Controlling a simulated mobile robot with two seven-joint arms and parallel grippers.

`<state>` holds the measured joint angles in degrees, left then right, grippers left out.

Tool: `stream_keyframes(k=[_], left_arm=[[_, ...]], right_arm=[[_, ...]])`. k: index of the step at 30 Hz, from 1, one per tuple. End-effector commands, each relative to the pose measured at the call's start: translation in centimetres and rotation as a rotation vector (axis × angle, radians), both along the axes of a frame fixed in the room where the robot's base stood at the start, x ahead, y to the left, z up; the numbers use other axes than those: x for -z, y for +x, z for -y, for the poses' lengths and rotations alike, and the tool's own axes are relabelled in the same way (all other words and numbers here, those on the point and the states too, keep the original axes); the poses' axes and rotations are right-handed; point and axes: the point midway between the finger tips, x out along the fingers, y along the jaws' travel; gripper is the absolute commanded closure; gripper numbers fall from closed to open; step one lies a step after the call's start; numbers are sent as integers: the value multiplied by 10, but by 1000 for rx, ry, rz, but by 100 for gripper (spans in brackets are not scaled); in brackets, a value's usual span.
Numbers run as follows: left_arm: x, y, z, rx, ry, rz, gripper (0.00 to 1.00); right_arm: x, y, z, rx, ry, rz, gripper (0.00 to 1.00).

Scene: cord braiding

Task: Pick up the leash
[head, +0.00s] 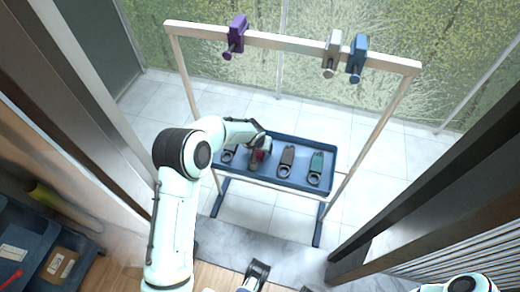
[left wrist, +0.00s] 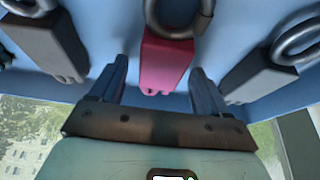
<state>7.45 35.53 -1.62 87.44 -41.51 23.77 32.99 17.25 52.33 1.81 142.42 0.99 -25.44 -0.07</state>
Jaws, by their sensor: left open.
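A pink-red leash handle or clasp (left wrist: 166,62) with a dark metal ring lies in the blue tray (head: 326,146). In the left wrist view it sits between the two fingers of my open left gripper (left wrist: 160,72), with gaps on both sides. In the head view my left gripper (head: 260,142) is over the tray and covers much of the pink piece (head: 261,155). A dark gripper (head: 257,273) at the bottom edge appears to be my right one; its jaws are not clear.
Similar ringed pieces lie beside it: a dark one (head: 228,156), a brown one (head: 286,160) and a teal one (head: 317,167). The wooden frame (head: 290,42) carries purple (head: 236,37), grey (head: 332,53) and blue (head: 357,58) clamps. Dark bins (head: 45,250) stand at lower left.

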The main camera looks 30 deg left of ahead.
Motion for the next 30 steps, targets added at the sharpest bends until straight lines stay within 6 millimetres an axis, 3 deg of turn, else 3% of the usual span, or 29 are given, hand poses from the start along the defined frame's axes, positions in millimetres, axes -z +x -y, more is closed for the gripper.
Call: stream_keyframes(k=[5, 10, 18, 22, 26, 30], left_arm=[[-1, 0, 0, 0, 0, 1, 27], [-1, 0, 0, 0, 0, 0, 82], [-2, 0, 0, 0, 0, 1, 84], [-12, 1, 0, 0, 1, 3, 84], [-37, 1, 0, -1, 0, 6, 84], [-77, 2, 0, 0, 0, 8, 84]], right_arm=[[0, 0, 0, 0, 0, 1, 49], [0, 0, 0, 0, 0, 1, 49], [0, 0, 0, 0, 0, 0, 49], [-2, -1, 0, -1, 1, -4, 49], [-7, -4, -2, -5, 5, -13, 49], [-13, -7, -2, -6, 6, -20, 49]])
